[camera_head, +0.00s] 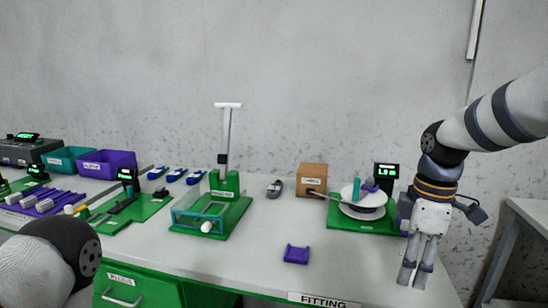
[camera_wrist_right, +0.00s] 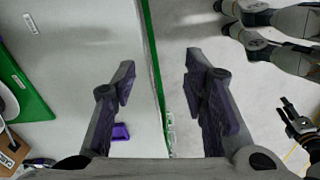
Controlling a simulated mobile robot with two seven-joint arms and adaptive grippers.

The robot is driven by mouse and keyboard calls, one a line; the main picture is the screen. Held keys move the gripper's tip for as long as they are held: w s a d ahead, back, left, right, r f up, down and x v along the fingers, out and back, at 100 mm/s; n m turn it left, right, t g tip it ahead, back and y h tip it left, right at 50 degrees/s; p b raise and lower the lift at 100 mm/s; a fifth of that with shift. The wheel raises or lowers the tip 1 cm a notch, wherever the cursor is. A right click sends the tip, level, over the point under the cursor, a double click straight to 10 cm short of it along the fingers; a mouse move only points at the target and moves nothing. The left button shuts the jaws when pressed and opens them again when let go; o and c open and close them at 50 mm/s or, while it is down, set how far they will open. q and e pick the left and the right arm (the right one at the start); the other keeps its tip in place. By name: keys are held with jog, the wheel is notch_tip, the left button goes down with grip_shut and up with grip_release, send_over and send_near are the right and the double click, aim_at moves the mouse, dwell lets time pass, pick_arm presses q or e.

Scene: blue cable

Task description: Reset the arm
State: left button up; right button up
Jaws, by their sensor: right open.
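My right gripper (camera_head: 415,275) hangs at the right end of the table in the head view, fingers pointing down. In the right wrist view its two fingers (camera_wrist_right: 162,85) stand apart with nothing between them, over the table's front edge. It is in front of and to the right of the white reel (camera_head: 366,211) on its green base, apart from it. A dark gripper (camera_wrist_right: 296,118), probably my left one, shows small at the right of the wrist view; its jaws are too unclear to read. My left arm enters at the lower left of the head view, its gripper out of frame there.
A purple holder (camera_head: 296,254) lies alone near the table's front. A brown box (camera_head: 312,180) stands left of the reel. A green fixture (camera_head: 225,190) with a post is mid-table. Purple (camera_head: 107,163) and teal bins (camera_head: 66,158) stand at the back left. The front right tabletop is clear.

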jog(key=s+a+f+m, duration=0.1)
jog(key=s+f+m, duration=0.15)
jog(key=f, duration=0.45)
jog(key=s+a+f+m+g, duration=0.1)
jog(key=s+f, duration=0.2)
jog(key=f, duration=0.3)
jog(key=s+a+f+m, duration=0.2)
jog(key=f, duration=0.5)
jog(key=s+d+f+m, duration=0.1)
jog(key=s+f+m, duration=0.3)
jog(key=s, duration=0.9)
jog(key=s+f+m, duration=0.4)
jog(key=s, duration=0.9)
jog(key=shift+d+f, duration=0.35)
jog(key=shift+f, duration=0.05)
jog(key=shift+m, duration=0.25)
